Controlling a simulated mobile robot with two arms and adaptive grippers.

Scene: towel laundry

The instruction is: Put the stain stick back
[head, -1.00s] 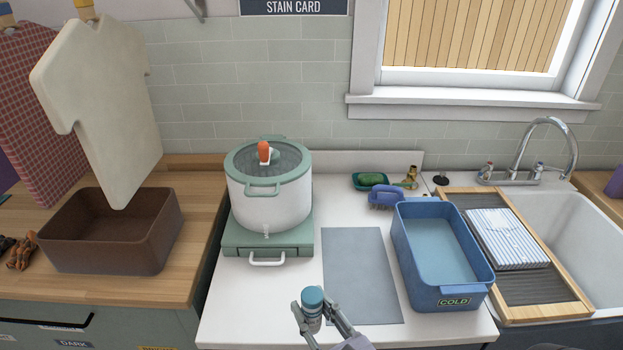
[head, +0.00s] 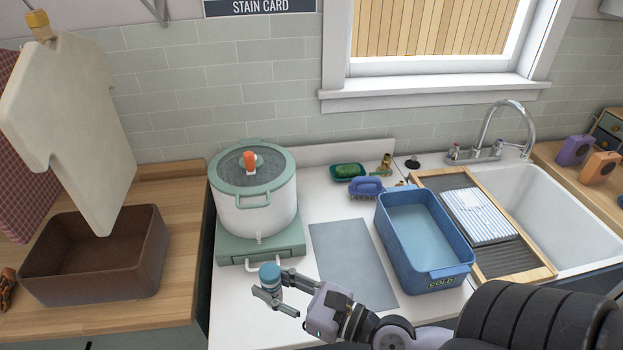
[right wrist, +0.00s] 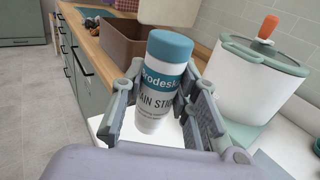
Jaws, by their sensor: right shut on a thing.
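The stain stick (right wrist: 155,95) is a white tube with a blue cap and a printed label. In the right wrist view it stands nearly upright between the fingers of my right gripper (right wrist: 165,110). In the head view my right gripper (head: 275,302) is shut on the stain stick (head: 270,278), at the counter's front left, just in front of the pot's base. The stick's lower part is partly hidden by the fingers in the head view. My left gripper is not in view.
A white pot (head: 253,210) stands on a green base (head: 258,247). A grey mat (head: 350,262) lies right of it, then a blue COLD tub (head: 422,265) and a sink (head: 560,225). A brown bin (head: 95,275) stands on the left wooden counter. A soap dish and brush sit behind.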

